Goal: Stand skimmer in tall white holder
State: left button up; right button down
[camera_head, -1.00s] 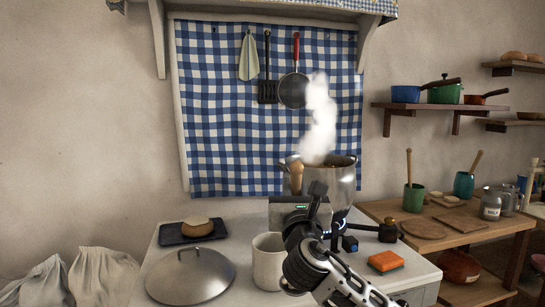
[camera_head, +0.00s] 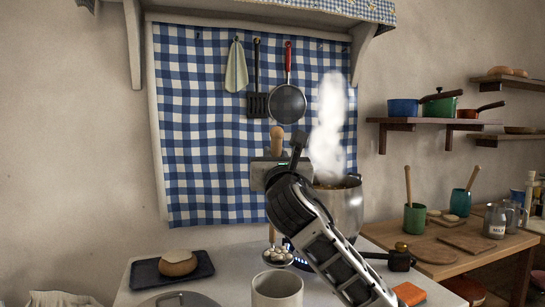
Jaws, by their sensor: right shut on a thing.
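The skimmer has a wooden handle (camera_head: 277,141) and a round head (camera_head: 278,256) with several small pale lumps in or on it. My right gripper (camera_head: 272,174) is shut on the skimmer and holds it upright, with the head at the lower end. The tall white holder (camera_head: 277,292) stands on the worktop at the bottom of the view. The skimmer's head shows just above the holder's rim in the picture, outside it; the exact depth between them is unclear. My left gripper is not in view.
A steaming metal pot (camera_head: 342,208) stands right of the skimmer, partly behind my right arm. A lid (camera_head: 178,299) lies left of the holder, and a dark tray (camera_head: 146,272) with a bun is behind it. An orange sponge (camera_head: 409,293) lies at right.

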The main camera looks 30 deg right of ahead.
notch_tip(320, 180, down, 8)
jog(key=b, duration=0.6)
jog(key=shift+f, duration=0.25)
notch_tip(320, 180, down, 2)
jog(key=shift+b, duration=0.6)
jog(key=shift+w+f+b, duration=0.15)
jog(key=shift+f+b, duration=0.2)
jog(key=shift+f, duration=0.45)
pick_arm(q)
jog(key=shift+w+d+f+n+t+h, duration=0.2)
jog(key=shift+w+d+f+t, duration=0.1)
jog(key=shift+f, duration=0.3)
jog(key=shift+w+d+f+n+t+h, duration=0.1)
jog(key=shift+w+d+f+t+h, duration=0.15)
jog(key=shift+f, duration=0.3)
pick_arm(e)
jog(key=shift+f, duration=0.25)
